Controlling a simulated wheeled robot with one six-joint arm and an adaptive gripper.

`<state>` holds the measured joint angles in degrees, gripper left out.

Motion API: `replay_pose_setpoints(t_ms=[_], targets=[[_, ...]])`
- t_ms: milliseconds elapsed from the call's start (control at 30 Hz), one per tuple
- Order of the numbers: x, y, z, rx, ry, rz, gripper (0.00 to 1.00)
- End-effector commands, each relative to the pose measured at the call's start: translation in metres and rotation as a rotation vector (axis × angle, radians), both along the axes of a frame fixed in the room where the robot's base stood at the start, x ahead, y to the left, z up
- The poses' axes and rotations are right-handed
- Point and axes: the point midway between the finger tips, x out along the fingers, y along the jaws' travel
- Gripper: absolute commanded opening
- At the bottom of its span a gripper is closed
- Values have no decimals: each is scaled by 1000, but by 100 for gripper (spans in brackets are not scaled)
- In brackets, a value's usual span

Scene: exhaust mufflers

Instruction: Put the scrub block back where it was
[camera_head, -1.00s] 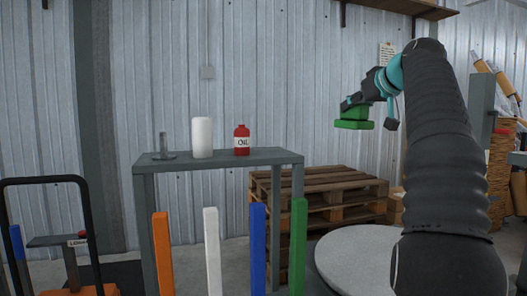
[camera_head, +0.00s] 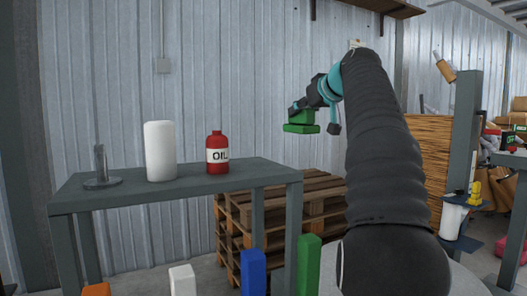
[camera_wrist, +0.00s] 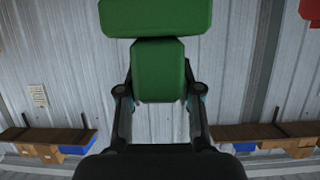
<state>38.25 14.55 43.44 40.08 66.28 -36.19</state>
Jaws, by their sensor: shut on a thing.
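The scrub block (camera_head: 300,128) is green, with a wide flat base and a narrower grip part above it. My gripper (camera_head: 305,113) is shut on the narrower part and holds the block in the air, right of the grey table and well above the floor. In the wrist view the green scrub block (camera_wrist: 158,70) sits between the two fingers of my gripper (camera_wrist: 160,92), its wide part beyond the fingertips. The spot where the block was before cannot be told from these frames.
A grey table (camera_head: 170,184) carries a metal stand (camera_head: 101,170), a white cylinder (camera_head: 160,152) and a red oil bottle (camera_head: 217,153). Wooden pallets (camera_head: 235,228) are stacked behind it. Orange, white, blue and green posts (camera_head: 309,265) stand in front. A grey post rack (camera_head: 463,150) stands at right.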

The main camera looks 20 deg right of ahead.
Motion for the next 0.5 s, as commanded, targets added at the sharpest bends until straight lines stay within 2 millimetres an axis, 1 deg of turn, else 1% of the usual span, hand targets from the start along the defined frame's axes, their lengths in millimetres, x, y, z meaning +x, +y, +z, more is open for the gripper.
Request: replay_pose_setpoints(t_ms=[33, 200, 400, 500], targets=[[8, 15, -6, 1, 2, 13, 0], [28, 47, -26, 1, 2, 20, 0], [47, 75, -47, 0, 0, 18, 0], [53, 82, -53, -1, 0, 16, 0]])
